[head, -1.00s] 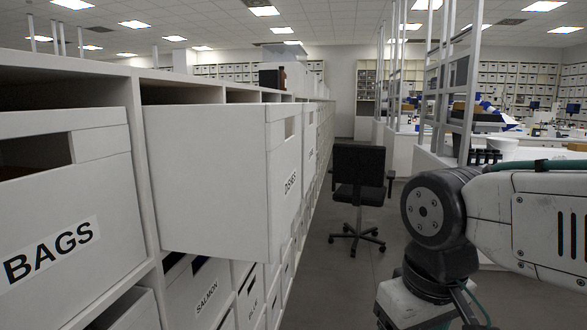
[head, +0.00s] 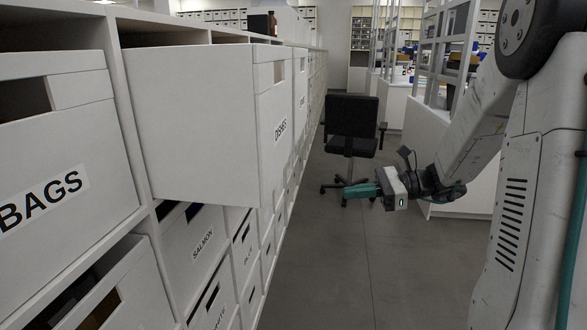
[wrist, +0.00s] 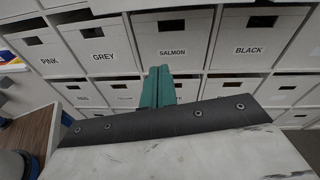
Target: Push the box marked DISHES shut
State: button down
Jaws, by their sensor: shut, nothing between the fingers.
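The white box marked DISHES (head: 215,125) sticks well out of its shelf bay in the head view. Its label is on the front face, below a dark handle slot. My gripper (head: 350,192) is out over the aisle to the right of the box, apart from it, with its teal fingers shut and empty, pointing left toward the shelf wall. The shut fingers also show in the wrist view (wrist: 160,72), in front of the box marked SALMON (wrist: 172,40). The DISHES box cannot be made out in the wrist view.
The box marked BAGS (head: 60,140) is at the near left. Below it an open-topped box (head: 110,295) is pulled out. A black office chair (head: 350,125) stands in the aisle beyond my gripper. The grey floor (head: 330,270) between shelf and arm is clear.

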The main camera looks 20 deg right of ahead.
notch_tip(320, 180, up, 4)
jog(key=w+d+m+t+y, duration=0.1)
jog(key=w+m+t, duration=0.1)
jog(key=w, duration=0.1)
send_near(283, 167)
jog(key=x, duration=0.7)
jog(key=shift+d, duration=0.1)
